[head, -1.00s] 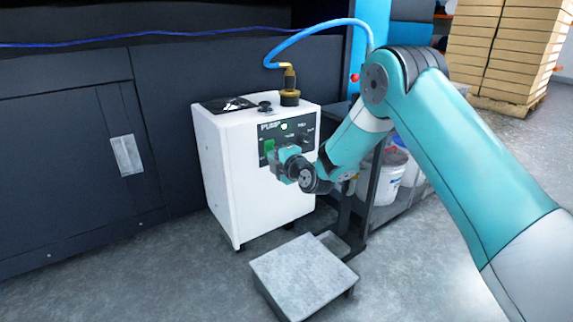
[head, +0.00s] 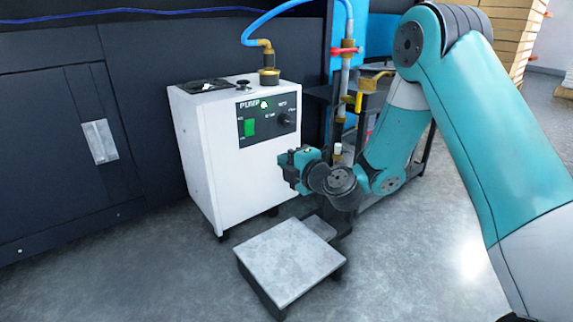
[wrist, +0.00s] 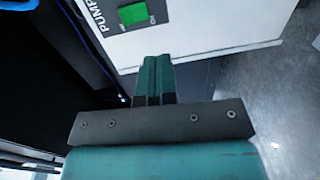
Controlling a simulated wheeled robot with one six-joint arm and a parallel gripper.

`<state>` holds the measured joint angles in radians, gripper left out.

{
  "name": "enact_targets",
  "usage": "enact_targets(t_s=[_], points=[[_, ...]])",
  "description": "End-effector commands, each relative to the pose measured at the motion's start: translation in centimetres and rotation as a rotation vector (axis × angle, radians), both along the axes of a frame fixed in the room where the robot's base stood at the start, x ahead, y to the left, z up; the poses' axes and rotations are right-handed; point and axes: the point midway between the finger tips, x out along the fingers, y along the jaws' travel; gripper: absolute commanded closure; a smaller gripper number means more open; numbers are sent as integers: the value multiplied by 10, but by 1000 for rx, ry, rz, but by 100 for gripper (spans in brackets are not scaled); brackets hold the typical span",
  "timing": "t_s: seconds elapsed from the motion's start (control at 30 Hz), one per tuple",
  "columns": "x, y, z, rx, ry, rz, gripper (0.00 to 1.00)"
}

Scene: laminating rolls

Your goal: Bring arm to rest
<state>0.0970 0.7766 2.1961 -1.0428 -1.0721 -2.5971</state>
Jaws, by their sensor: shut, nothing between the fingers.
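My gripper (head: 287,170) is in front of the lower right part of the white pump box (head: 208,150) in the head view. My arm, teal and grey, reaches in from the right and bends down to it. In the wrist view my gripper (wrist: 155,62) has its two teal fingers together, with nothing between them. The pump's green switch (wrist: 132,13) shows at the top of the wrist view, beyond the fingertips, and the switch also shows on the pump's black panel in the head view (head: 249,127).
A grey step plate (head: 290,258) stands on the floor below my gripper. A blue hose (head: 256,25) rises from the pump's brass fitting. Pipes with a red-handled valve (head: 346,50) stand behind my arm. Dark cabinets (head: 60,130) line the left. Floor at the front left is clear.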

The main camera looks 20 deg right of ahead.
Motion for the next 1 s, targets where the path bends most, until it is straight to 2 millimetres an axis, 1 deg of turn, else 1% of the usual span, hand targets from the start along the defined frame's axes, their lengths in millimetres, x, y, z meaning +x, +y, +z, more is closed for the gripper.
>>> enact_targets(t_s=[0.3,0.37,0.47,0.57,0.6,0.67,0.7,0.77,0.8,0.87,0.9,0.97,1.0], points=[[0,1,0,-1,0,2,100],[0,3,3,5,3,9,100],[-6,17,24,53,37,60,100],[-25,45,65,164,143,167,100],[-36,59,84,217,212,217,100],[-58,79,113,297,343,283,100],[-75,91,129,346,445,314,100],[-101,104,152,411,604,336,100],[-120,111,166,446,715,336,100],[-149,118,186,493,882,308,100],[-168,119,199,520,992,270,100],[-198,119,216,555,1149,189,100],[-217,117,227,574,1245,121,100]])
